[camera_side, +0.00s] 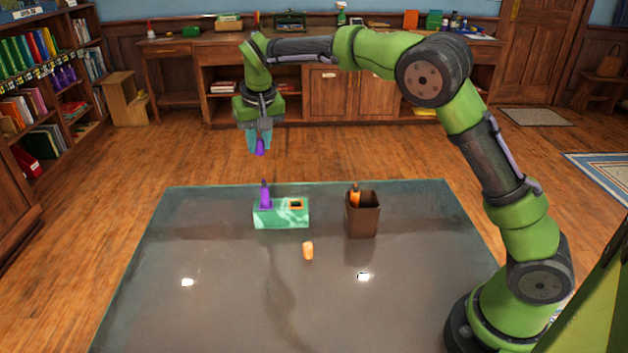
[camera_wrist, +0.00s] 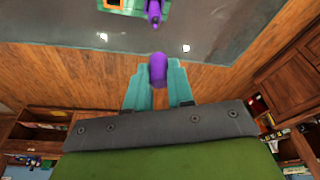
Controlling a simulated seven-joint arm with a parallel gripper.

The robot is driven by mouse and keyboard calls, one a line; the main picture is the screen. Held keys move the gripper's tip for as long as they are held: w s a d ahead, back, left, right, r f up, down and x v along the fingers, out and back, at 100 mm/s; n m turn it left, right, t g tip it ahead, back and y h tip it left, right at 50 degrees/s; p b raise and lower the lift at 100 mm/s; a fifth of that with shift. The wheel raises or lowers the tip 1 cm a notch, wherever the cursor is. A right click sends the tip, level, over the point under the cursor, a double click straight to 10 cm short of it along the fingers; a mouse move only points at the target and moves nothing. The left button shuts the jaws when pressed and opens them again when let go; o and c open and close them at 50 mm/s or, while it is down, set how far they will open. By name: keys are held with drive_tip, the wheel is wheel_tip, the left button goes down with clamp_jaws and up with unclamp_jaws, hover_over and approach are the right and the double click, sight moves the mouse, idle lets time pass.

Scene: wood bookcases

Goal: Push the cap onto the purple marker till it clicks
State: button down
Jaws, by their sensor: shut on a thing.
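The purple marker (camera_side: 265,194) stands upright, tip up, in the left part of a green holder (camera_side: 281,220) on the table. It also shows at the top of the wrist view (camera_wrist: 153,12). My gripper (camera_side: 259,142) is shut on the purple cap (camera_side: 260,148), which also shows between the fingers in the wrist view (camera_wrist: 158,70). The cap is held in the air above the marker, with a clear gap between them. The right slot of the holder has an orange rim and looks empty.
A brown cup (camera_side: 362,216) with an orange marker (camera_side: 355,194) stands right of the holder. An orange cap (camera_side: 308,251) lies in front of the holder. The front of the dark table (camera_side: 230,310) is mostly clear.

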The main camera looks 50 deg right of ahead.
drive_tip(key=shift+s+f, duration=0.1)
drive_tip(key=shift+f, duration=2.8)
drive_tip(key=shift+f, duration=1.5)
drive_tip(key=shift+c, duration=2.1)
unclamp_jaws()
drive_tip(key=shift+r, duration=3.55)
drive_tip(key=shift+c, duration=0.2)
clamp_jaws()
